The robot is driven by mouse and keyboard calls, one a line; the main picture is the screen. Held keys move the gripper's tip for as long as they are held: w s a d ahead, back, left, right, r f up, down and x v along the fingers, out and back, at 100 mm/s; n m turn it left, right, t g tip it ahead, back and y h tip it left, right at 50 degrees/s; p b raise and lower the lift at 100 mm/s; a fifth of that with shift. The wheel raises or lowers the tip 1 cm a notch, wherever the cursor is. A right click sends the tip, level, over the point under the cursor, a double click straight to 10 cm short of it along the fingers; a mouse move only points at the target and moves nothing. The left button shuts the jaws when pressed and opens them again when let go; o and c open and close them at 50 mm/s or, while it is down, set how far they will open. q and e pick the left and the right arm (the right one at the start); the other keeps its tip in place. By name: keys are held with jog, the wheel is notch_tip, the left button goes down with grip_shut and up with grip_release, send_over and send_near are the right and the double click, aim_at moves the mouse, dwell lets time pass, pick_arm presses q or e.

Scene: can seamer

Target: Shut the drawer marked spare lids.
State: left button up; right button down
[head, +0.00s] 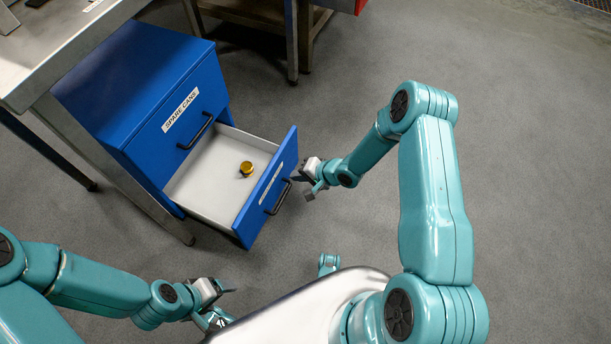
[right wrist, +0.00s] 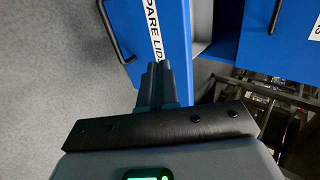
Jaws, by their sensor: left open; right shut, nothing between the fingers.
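The drawer marked spare lids (head: 254,203) is the lower drawer of the blue cabinet. It is pulled well out, and a small round yellow item (head: 246,169) lies inside. Its blue front, black handle (head: 278,198) and white label show in the head view. In the right wrist view the label (right wrist: 155,32) reads "SPARE LID", its end hidden by my fingers. My right gripper (head: 298,179) is shut and empty at the drawer front, beside the handle's far end; I cannot tell whether it touches. It also shows in the wrist view (right wrist: 156,72). My left gripper (head: 228,304) is open and empty, low and apart from the drawer.
The blue cabinet (head: 130,75) has an upper drawer marked spare cans (head: 172,135), which is shut. A metal table (head: 60,55) stands over the cabinet's left side, with a leg close by. The grey floor (head: 540,150) to the right is clear.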

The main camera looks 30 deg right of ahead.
aim_at(272, 171)
jog(key=w+a+f, duration=0.1)
jog(key=w+a+b, duration=0.1)
jog(key=w, duration=0.1)
jog(key=w+a+f+b, duration=0.1)
jog(key=shift+w+a+f, duration=0.15)
jog(key=shift+f, duration=0.2)
pick_arm(q)
jog(key=shift+w+a+f, duration=0.15)
jog(key=shift+a+f, duration=0.05)
jog(key=shift+f, duration=0.45)
jog(key=shift+w+a+f, duration=0.15)
jog(key=shift+f, duration=0.45)
pick_arm(e)
jog(key=shift+w+a+r, duration=0.15)
jog(key=shift+w+a, duration=0.25)
jog(key=shift+w, duration=0.1)
jog(key=shift+w+a, duration=0.15)
